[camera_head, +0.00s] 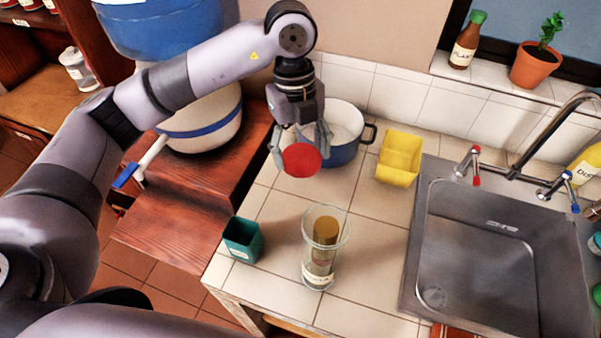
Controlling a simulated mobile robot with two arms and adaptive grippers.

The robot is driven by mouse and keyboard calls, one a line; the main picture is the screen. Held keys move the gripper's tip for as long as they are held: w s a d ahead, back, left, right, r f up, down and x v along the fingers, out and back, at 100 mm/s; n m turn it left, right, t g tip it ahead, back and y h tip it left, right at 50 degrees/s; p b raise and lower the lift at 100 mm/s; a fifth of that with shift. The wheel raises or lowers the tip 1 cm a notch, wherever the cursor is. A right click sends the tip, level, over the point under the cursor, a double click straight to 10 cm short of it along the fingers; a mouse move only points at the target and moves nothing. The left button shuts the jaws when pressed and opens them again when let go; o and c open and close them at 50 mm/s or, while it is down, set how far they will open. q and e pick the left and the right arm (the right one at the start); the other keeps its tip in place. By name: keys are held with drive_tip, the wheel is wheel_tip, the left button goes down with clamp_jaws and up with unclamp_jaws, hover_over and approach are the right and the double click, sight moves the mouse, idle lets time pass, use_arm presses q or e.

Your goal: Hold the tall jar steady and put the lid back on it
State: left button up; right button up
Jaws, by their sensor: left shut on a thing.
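The tall jar (313,268) is clear glass with a pale label low on its side. It stands upright and open-topped on the tiled counter, with a brown-topped object (326,231) inside it. My left gripper (302,150) is shut on the round red lid (302,161), its fingers at the lid's two sides. The lid is in the air above the counter, behind the jar and a little to its left in the picture, apart from it. My right gripper is not in view, and nothing holds the jar.
A teal cup (242,240) stands left of the jar near the counter edge. A blue pot (343,150) is behind the lid, and a yellow container (398,158) is right of it. The sink (428,190) lies to the right. Bare tiles surround the jar.

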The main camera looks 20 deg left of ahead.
use_arm(q)
drive_tip(key=shift+r, duration=1.05)
